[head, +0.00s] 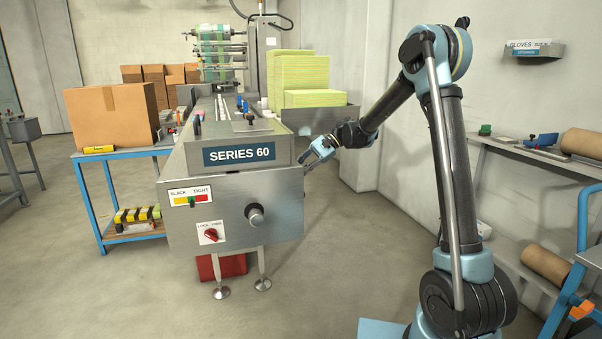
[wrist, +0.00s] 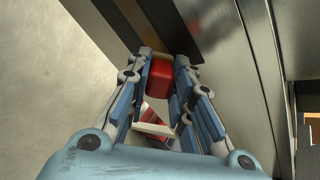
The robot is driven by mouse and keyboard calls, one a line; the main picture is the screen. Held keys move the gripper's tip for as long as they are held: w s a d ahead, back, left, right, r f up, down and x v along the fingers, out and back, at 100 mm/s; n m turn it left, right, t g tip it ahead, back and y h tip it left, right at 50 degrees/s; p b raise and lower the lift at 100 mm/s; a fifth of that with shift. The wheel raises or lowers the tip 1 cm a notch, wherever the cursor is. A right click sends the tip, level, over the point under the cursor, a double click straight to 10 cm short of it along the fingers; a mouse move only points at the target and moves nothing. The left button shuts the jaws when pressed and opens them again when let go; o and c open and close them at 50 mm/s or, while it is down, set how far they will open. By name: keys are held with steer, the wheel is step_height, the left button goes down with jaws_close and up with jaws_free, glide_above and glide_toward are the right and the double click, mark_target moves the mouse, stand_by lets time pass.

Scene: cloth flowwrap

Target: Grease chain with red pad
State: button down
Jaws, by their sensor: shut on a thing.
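My gripper (head: 308,160) is at the right side of the steel wrapping machine (head: 285,200), marked SERIES 60, close to its front right corner. In the wrist view my gripper (wrist: 160,72) is shut on the red pad (wrist: 160,78), which sits between the fingertips. A pale piece and another red part show lower between the fingers. The pad is near a dark strip (wrist: 138,22) along the machine's side; I cannot tell whether they touch. The chain cannot be made out in either view.
The machine's front has a SLACK/TIGHT gauge (head: 192,199), a red switch (head: 211,236) and a dark knob (head: 255,214). A yellow-green stack (head: 300,82) stands behind. A blue bench (head: 88,200) holds a cardboard box (head: 112,116). Wall shelves stand right. The front floor is clear.

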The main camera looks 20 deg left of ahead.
steer(key=shift+w, duration=0.1)
steer(key=shift+d, duration=0.1)
steer(key=s+d, duration=0.5)
steer(key=s, duration=0.4)
steer(key=shift+s+d, duration=0.35)
steer(key=shift+d, duration=0.05)
stand_by(0.9)
steer(key=shift+d, duration=0.1)
steer(key=shift+w+d, duration=0.5)
steer(key=shift+d, duration=0.35)
steer(key=shift+w+d, duration=0.55)
steer(key=shift+d, duration=0.25)
steer(key=shift+w+d, duration=0.5)
steer(key=shift+d, duration=0.35)
steer(key=shift+w+d, duration=0.4)
steer(key=shift+d, duration=0.25)
steer(key=shift+w+d, duration=0.4)
steer(key=shift+d, duration=0.2)
